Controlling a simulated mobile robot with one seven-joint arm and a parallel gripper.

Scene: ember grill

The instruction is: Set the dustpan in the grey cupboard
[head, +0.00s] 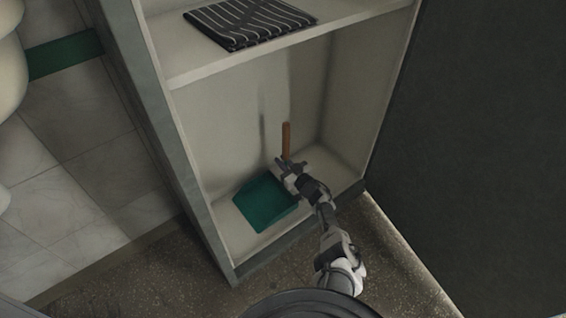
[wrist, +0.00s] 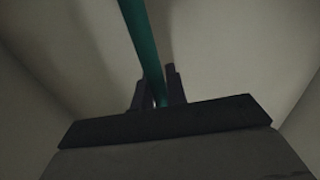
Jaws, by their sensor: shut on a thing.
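The dustpan has a green pan (head: 262,203) and a brown handle (head: 286,138) that points up. It is inside the lower compartment of the grey cupboard (head: 160,120), over its bottom board, with the handle in front of the pale back wall. I cannot tell whether the pan rests on the board. My gripper (head: 282,164) reaches in from the front, between pan and handle, shut on the dustpan. In the wrist view, a narrow green part of the dustpan (wrist: 145,45) runs up between the two dark fingers (wrist: 157,88).
A shelf (head: 190,68) above carries a folded dark striped cloth (head: 250,22). A large dark panel (head: 480,140) stands right of the opening. A tiled wall (head: 75,150) with a green band is at left. Speckled floor (head: 150,275) lies in front.

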